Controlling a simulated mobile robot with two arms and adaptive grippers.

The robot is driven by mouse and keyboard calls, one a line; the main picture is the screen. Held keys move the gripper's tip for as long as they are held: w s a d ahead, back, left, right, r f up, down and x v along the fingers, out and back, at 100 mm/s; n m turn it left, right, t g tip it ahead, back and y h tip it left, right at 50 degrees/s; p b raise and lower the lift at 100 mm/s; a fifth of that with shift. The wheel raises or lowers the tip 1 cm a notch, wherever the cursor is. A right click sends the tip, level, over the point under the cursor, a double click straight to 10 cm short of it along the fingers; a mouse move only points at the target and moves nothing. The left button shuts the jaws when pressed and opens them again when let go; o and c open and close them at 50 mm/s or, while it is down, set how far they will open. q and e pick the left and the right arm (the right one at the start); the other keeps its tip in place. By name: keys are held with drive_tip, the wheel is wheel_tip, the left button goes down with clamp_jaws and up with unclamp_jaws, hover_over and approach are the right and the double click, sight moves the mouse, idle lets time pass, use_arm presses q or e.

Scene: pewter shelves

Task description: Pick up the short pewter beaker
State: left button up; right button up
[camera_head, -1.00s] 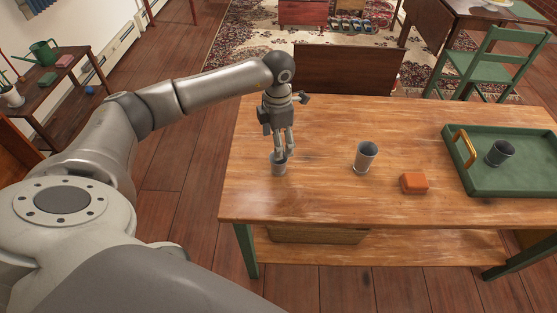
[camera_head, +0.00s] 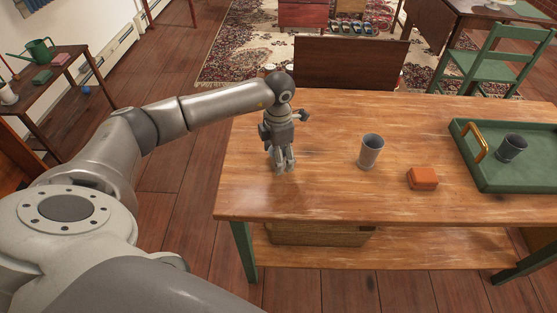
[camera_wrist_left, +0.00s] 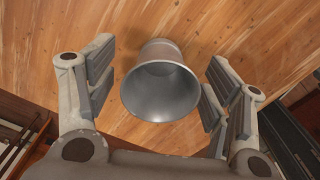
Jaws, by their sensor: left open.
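The short pewter beaker (camera_wrist_left: 160,92) stands between the two fingers of my left gripper in the left wrist view, its round mouth facing the camera. A gap shows on both sides, so the fingers are apart from it. In the head view my left gripper (camera_head: 282,164) points down at the left part of the wooden table, open around the beaker, which the fingers mostly hide there. My right gripper is not in view.
A taller pewter beaker (camera_head: 371,152) stands to the right on the table (camera_head: 325,190). Beyond it are an orange block (camera_head: 423,177) and a green tray (camera_head: 485,177) with a gold handle, holding a dark cup (camera_head: 511,148). The table's front left is clear.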

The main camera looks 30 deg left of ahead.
use_arm(q)
drive_tip(key=c, duration=1.2)
drive_tip(key=shift+r, duration=0.1)
drive_tip(key=shift+r, duration=0.15)
